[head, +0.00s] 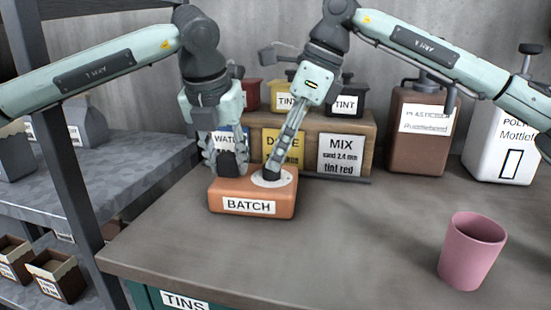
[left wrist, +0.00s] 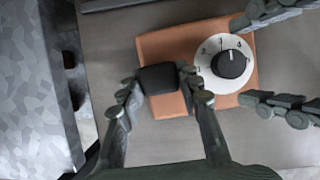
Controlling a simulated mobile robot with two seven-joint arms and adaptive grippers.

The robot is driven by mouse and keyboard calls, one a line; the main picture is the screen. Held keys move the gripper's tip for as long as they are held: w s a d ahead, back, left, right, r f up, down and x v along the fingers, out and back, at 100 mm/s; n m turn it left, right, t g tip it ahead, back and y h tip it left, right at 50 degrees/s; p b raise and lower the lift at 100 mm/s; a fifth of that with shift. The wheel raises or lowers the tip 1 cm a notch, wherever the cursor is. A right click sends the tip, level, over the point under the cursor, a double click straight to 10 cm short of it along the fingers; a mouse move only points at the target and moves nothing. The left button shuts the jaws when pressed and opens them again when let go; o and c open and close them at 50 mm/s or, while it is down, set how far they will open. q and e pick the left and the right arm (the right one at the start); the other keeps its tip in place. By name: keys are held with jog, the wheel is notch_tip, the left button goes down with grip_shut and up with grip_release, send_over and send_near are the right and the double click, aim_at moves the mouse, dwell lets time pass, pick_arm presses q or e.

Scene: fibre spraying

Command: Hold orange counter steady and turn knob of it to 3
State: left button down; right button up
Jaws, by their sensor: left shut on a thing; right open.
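The orange counter (head: 240,206), labelled BATCH, sits on the table. In the left wrist view its orange top (left wrist: 165,45) carries a white numbered dial (left wrist: 208,83) with a round black knob (left wrist: 231,68). A small light mark shows on the knob, but I cannot tell for sure which number it points at. My left gripper (head: 232,168) is shut on the black block (left wrist: 158,78) on the counter's left part. My right gripper (head: 272,176) is over the dial. In the left wrist view its two open fingers (left wrist: 246,60) are on either side of the knob, apart from it.
Behind the counter stands a wooden rack (head: 371,135) with labelled bins. A brown jug (head: 417,145) and a white jug (head: 497,150) stand at the back right. A pink cup (head: 472,250) stands at the front right. The table between counter and cup is clear.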

jog(key=v, duration=0.9)
jog(key=shift+r, duration=0.2)
pick_arm(q)
jog(key=c, duration=1)
grip_release()
